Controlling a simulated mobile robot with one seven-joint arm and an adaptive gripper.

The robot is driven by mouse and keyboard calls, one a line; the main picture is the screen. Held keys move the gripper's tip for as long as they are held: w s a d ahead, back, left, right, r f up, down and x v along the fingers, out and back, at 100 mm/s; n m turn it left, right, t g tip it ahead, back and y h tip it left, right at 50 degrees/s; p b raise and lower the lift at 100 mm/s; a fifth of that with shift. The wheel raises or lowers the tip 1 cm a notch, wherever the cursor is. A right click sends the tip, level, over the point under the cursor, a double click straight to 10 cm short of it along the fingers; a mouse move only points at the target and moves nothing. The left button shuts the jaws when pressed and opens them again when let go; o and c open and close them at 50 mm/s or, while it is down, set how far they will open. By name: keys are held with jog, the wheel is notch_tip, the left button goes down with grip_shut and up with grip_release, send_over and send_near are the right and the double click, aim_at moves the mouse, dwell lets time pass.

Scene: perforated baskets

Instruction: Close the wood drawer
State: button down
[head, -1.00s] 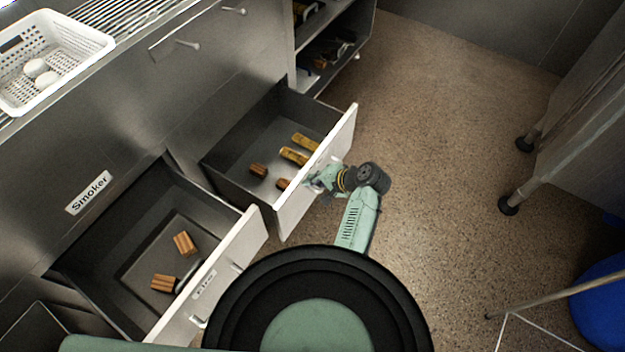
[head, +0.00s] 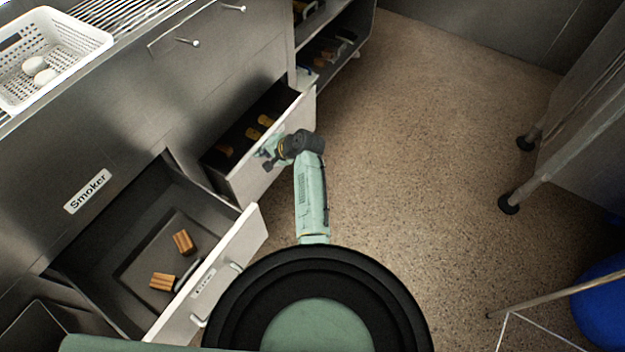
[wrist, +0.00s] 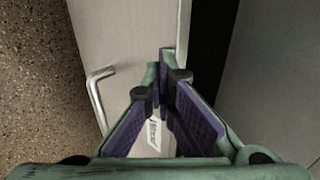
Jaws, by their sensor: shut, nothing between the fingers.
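Two drawers with pale fronts stand open in the metal cabinet, and I cannot read their small labels for sure. The far drawer (head: 290,122) is partly open and holds several brown and yellowish wood pieces (head: 252,133). The near drawer (head: 240,250) is open wider and holds brown wood blocks (head: 183,242). My gripper (head: 265,153) is at the outer face of the far drawer. In the wrist view my gripper (wrist: 168,62) is shut and empty against or close to a pale drawer front (wrist: 120,40) with a bent metal handle (wrist: 97,95) at left.
A white perforated basket (head: 75,42) with white egg-like items sits on the counter at upper left. A label reading "Smoker" (head: 88,191) is on the cabinet. Open shelves (head: 335,45) lie beyond the far drawer. Speckled floor (head: 420,150) is clear to the right, before metal legs (head: 525,190).

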jog(key=w+a+b, duration=0.3)
jog(key=w+a, duration=0.3)
jog(key=a, duration=0.5)
jog(key=shift+w+a+b, duration=0.2)
jog(key=shift+w+b, duration=0.1)
jog(key=shift+b, duration=0.1)
jog(key=shift+d, duration=0.1)
